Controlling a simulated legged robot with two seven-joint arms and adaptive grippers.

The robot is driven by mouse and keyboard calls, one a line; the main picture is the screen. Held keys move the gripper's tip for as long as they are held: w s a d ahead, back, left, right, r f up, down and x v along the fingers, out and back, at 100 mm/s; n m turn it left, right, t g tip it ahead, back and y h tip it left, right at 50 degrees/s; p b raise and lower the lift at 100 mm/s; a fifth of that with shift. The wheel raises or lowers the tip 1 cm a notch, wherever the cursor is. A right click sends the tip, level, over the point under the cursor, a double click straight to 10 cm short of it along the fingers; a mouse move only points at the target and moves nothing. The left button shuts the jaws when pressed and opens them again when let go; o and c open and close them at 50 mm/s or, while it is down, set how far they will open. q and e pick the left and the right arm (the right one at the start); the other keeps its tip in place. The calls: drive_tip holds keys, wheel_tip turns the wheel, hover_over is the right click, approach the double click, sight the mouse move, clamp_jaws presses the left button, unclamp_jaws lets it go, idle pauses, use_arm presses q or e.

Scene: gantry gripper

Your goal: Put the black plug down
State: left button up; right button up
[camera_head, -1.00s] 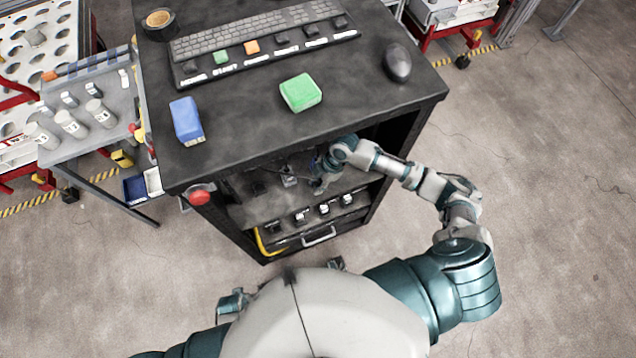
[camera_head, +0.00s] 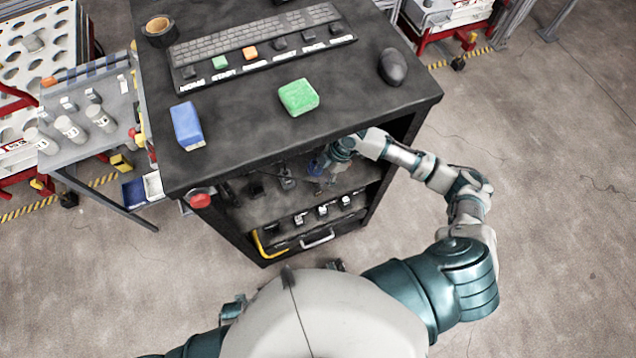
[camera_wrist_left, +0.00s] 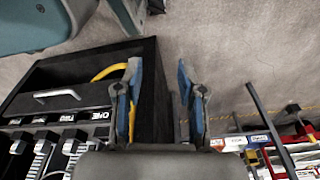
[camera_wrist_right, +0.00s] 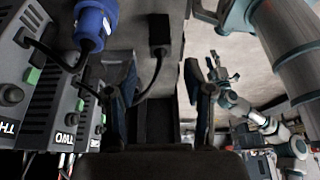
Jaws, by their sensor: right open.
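The black plug (camera_wrist_right: 158,34) shows in the right wrist view, lying on a grey surface with its black cable trailing down from it. My right gripper (camera_wrist_right: 157,68) is open; the plug is just ahead of its fingertips, between their lines, and looks clear of both fingers. In the head view my right gripper (camera_head: 322,172) is inside the cabinet's upper shelf space, partly shadowed by the top. My left gripper (camera_wrist_left: 159,68) is open and empty in the left wrist view, beside the cabinet's lower drawer.
A blue plug (camera_wrist_right: 94,24) is close to the left finger in the right wrist view. Labelled grey boxes (camera_wrist_right: 60,120) with green parts stand at left there. The black cabinet top (camera_head: 240,125) carries a green block (camera_head: 298,97), a blue block (camera_head: 187,125) and a mouse (camera_head: 394,67).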

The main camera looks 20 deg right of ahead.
drive_tip(key=v, duration=0.5)
drive_tip(key=shift+d+r, duration=0.25)
drive_tip(key=shift+d, duration=0.15)
drive_tip(key=shift+a, duration=0.2)
